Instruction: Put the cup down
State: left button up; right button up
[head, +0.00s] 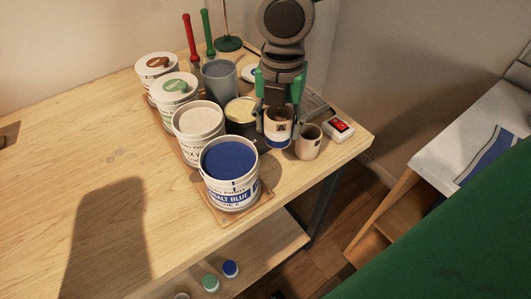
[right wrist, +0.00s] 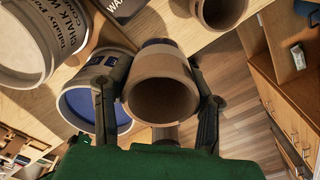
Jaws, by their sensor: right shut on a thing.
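My right gripper (head: 277,112) comes down from the top in the head view, shut on a tan cup (head: 278,128) with a dark mark and a blue band low on its side. In the right wrist view the cup (right wrist: 160,95) is between the two fingers, its open mouth toward the camera, and it looks empty. The cup is near the table's right end; I cannot tell whether its base touches the wooden table (head: 110,170). A second tan cup (head: 309,142) stands just to its right. My left gripper is not in view.
A cobalt blue tub (head: 231,174), a white tub (head: 198,130) and other tubs stand in a row to the left. A dark pot (head: 241,118) is close by on the left. A red-and-white box (head: 339,130) lies near the table's right edge.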

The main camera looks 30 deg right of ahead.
aim_at(277, 147)
jog(key=f, duration=0.1)
jog(key=f+b, duration=0.1)
jog(key=f, duration=0.3)
jog(key=shift+s+a+f, duration=0.15)
jog(key=shift+s+a, duration=0.15)
jog(key=shift+s, duration=0.05)
jog(key=shift+w+f, duration=0.1)
jog(key=shift+f, duration=0.15)
notch_tip(277, 147, down, 3)
jog(key=shift+f+b, duration=0.1)
jog(key=shift+b, duration=0.45)
jog(key=shift+d+f, duration=0.2)
jog(key=shift+f, duration=0.05)
jog(key=o, duration=0.8)
jog(key=shift+f, duration=0.1)
jog(key=o, duration=0.4)
jog(key=shift+a, duration=0.2)
